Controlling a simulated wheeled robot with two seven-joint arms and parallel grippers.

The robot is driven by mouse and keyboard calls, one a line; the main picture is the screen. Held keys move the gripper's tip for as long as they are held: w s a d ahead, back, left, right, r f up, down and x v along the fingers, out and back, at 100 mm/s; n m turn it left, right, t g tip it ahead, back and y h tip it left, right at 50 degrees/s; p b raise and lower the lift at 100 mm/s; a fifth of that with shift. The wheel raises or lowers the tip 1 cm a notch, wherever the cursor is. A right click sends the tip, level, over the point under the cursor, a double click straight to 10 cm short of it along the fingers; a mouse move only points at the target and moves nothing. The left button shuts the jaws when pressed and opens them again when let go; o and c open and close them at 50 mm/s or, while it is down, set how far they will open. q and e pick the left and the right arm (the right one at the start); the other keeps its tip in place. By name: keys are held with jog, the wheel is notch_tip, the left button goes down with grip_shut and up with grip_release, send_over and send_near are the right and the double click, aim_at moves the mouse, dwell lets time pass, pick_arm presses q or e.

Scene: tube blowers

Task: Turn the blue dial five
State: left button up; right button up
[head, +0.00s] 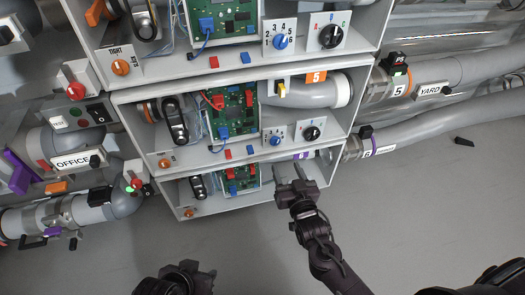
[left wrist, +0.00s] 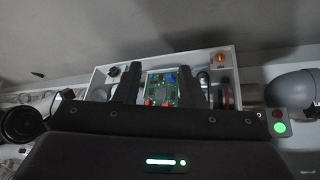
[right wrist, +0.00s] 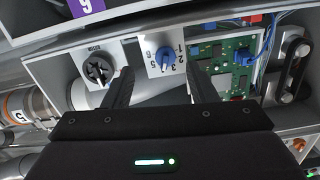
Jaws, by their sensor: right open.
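The blue dial (head: 280,133) is on a white numbered plate in the middle box, whose top edge bears an orange 5 label (head: 316,77). It also shows in the right wrist view (right wrist: 165,57), where the numbers appear upside down. I cannot read its setting surely. My right gripper (head: 289,172) is open and empty, its fingers pointing toward the boxes. In the right wrist view the dial appears between the two spread fingertips, apart from them. My left gripper (head: 185,273) is low in the head view, open and empty in the left wrist view (left wrist: 160,75).
A black dial (head: 312,133) sits beside the blue one, and a green circuit board (head: 232,110) is on its other side. The top box has another blue dial (head: 281,42). A purple label (head: 300,155) is on the edge below. Pipes (head: 450,70) run off right.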

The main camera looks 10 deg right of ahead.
aim_at(277, 144)
jog(key=shift+t, duration=0.3)
jog(key=w, duration=0.2)
jog(key=w+r+b, duration=0.1)
jog(key=w, duration=0.2)
jog(key=w+b, duration=0.1)
jog(key=w, duration=0.2)
jog(key=shift+w+a+r, duration=0.1)
jog(key=shift+a+r, duration=0.25)
jog(key=shift+a, duration=0.05)
jog(key=shift+w, duration=0.15)
pick_arm(q)
jog(key=w+d+r+t+h, duration=0.1)
jog(key=w+d+r+t, duration=0.1)
jog(key=w+r+t, duration=0.3)
notch_tip(277, 144, up, 3)
jog(key=shift+w+d+f+h, duration=0.2)
jog(key=shift+w+h, duration=0.2)
jog(key=shift+w, duration=0.65)
pick_arm(e)
jog(key=c, duration=1)
